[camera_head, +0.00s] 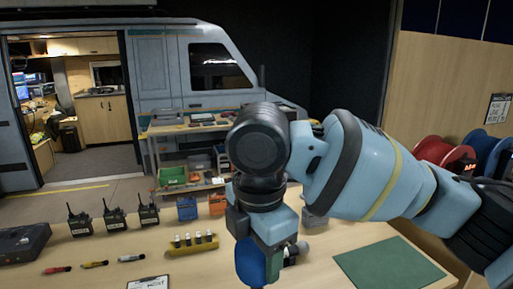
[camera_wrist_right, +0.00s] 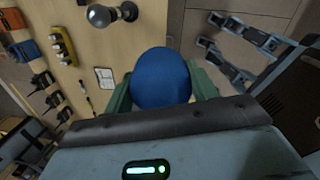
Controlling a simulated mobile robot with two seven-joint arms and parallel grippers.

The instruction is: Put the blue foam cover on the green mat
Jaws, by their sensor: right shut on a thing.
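The blue foam cover (camera_head: 252,264) is a rounded dark-blue piece held in my right gripper (camera_head: 258,250), low in the middle of the head view. In the right wrist view the cover (camera_wrist_right: 161,78) sits between the two greenish fingers, which are shut on it from both sides. The green mat (camera_head: 390,266) lies flat and bare on the right part of the table. The cover is left of the mat in the head view, apart from it. The cover's height over the table is hard to tell. My left gripper does not show clearly in either view.
A microphone (camera_wrist_right: 112,14) with a grey ball head lies on the table close to the gripper. A yellow holder (camera_head: 191,245), several radios (camera_head: 114,219), small coloured markers (camera_head: 95,264) and a labelled card (camera_head: 149,283) are to the left. Cable reels (camera_head: 444,156) stand beyond the right side.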

